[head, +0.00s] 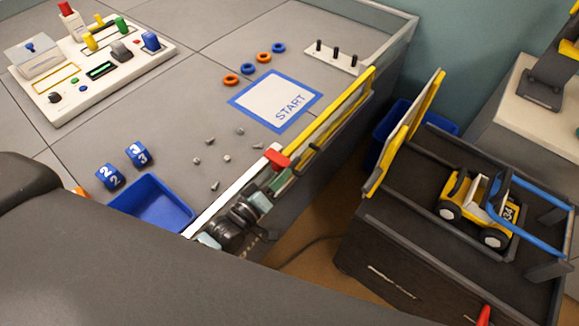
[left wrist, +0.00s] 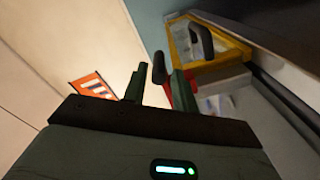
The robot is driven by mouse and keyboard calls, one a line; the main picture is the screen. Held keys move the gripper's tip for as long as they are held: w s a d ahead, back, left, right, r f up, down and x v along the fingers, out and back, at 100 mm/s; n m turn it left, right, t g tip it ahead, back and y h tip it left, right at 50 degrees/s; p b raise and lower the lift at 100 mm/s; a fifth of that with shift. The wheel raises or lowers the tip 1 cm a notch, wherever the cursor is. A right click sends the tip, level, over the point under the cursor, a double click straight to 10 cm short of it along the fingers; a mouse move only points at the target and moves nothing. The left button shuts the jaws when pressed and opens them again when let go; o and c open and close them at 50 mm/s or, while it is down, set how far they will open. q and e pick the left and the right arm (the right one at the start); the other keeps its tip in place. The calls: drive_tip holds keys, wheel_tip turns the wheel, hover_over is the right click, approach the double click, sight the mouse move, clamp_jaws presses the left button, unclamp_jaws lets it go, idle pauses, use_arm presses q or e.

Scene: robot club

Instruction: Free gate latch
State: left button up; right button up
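A red latch piece (head: 277,158) sits on the table's edge at the lower end of a yellow-edged gate panel (head: 335,115). My left gripper (head: 284,180) is right beside it, with its green fingers just below the red piece. In the left wrist view, the two green fingers (left wrist: 158,88) stand apart. A black rounded knob (left wrist: 159,67) shows between and beyond them, and red (left wrist: 187,95) shows behind the right finger. I cannot tell whether either finger touches the latch. My right gripper is not in view.
A second yellow-edged panel (head: 405,135) stands on a dark box (head: 400,225) holding a yellow toy vehicle (head: 480,208). A gap with floor separates box and table. A blue tray (head: 152,204), small bolts (head: 211,141) and a START mat (head: 262,98) are on the table.

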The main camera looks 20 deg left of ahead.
sight(290, 167)
use_arm(q)
drive_tip(key=shift+x, duration=2.1)
clamp_jaws()
